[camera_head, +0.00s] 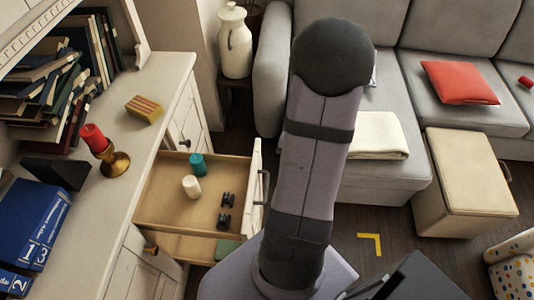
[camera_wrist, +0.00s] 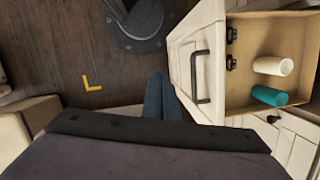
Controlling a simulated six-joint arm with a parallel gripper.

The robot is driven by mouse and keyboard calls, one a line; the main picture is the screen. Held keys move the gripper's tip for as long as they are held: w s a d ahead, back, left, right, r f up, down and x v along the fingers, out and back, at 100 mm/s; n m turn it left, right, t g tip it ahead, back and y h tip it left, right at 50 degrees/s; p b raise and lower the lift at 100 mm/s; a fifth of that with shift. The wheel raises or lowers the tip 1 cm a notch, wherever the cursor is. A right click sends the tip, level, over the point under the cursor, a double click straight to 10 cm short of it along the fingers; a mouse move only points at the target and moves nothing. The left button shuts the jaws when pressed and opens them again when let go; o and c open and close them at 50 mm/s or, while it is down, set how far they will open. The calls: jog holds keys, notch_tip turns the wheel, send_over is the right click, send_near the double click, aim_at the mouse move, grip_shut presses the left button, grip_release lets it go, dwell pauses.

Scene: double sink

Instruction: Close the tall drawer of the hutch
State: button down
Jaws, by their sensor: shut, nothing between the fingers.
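The hutch (camera_head: 152,88) is cream white, along the left of the head view. An upper drawer (camera_head: 160,212) is pulled well out, with a white front and a dark bar handle (camera_head: 263,186). The drawer (camera_wrist: 246,110) and its handle (camera_wrist: 197,76) also show in the wrist view. Below it, another wooden compartment (camera_head: 185,247) shows open; I cannot tell which of the two is the tall one. My gripper (camera_wrist: 158,80) is shut and empty, left of the drawer front in the wrist view, apparently apart from it. In the head view my arm hides it.
The drawer holds a teal cylinder (camera_head: 197,164), a white cylinder (camera_head: 191,187) and small black pieces (camera_head: 225,210). A candlestick (camera_head: 116,165) and a striped block (camera_head: 144,108) stand on the hutch top. A sofa (camera_head: 385,95) and ottoman (camera_head: 470,180) stand right, with floor between.

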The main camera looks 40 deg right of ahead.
jog(key=w+d+r+m+t, duration=0.3)
jog(key=w+d+m, duration=0.5)
jog(key=m, duration=0.7)
jog(key=shift+w+d+r+t+y, duration=0.3)
jog(key=shift+w+t+y, duration=0.15)
jog(key=shift+w, duration=0.85)
jog(key=shift+f, duration=0.1)
jog(key=w+a+f+p, duration=0.1)
jog(key=w+a+f, duration=0.4)
jog(key=f, duration=0.4)
jog(key=shift+w+a+f, duration=0.15)
jog(key=shift+w+a, duration=0.05)
jog(key=shift+a, duration=0.05)
jog(key=shift+w+a, duration=0.1)
